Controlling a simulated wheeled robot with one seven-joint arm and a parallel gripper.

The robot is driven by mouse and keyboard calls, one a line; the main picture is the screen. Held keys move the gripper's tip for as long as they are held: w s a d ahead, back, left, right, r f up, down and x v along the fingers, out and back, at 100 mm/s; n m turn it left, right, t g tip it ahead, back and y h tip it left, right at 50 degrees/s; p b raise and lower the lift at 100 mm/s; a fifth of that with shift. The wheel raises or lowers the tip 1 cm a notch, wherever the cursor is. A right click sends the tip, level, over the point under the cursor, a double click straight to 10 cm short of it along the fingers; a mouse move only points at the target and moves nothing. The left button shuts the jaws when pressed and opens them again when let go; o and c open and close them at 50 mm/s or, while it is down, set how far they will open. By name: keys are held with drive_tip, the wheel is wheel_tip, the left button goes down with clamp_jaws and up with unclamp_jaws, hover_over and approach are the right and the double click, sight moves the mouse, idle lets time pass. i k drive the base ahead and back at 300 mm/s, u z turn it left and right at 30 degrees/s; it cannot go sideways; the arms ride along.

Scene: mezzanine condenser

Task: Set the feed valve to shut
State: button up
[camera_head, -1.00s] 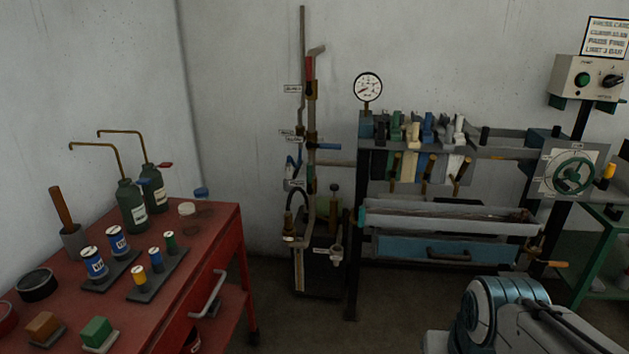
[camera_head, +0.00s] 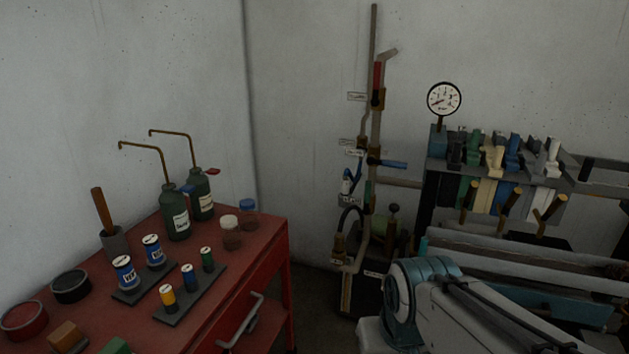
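A vertical pipe (camera_head: 374,35) with several valve fittings stands against the back wall, right of the room corner. A red lever (camera_head: 377,76) on its upper part points up, in line with the pipe. A blue lever (camera_head: 392,164) lower down sticks out sideways to the right. Small white labels (camera_head: 356,97) hang beside the fittings, too small to read, so I cannot tell which one is the feed valve. My gripper is out of view; only my arm shows at lower right, in front of the rack.
A red bench (camera_head: 272,262) at left carries green bottles (camera_head: 176,215), small tins (camera_head: 125,272) and blocks. A round gauge (camera_head: 444,101) stands above a rack of coloured clamps (camera_head: 512,150) at right. A narrow floor gap (camera_head: 318,300) lies between bench and pipe.

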sight(366, 210)
drive_tip(key=z, duration=0.1)
drive_tip(key=i, duration=0.95)
drive_tip(key=z, duration=0.8)
drive_tip(key=i, duration=0.45)
drive_tip(key=z, duration=0.4)
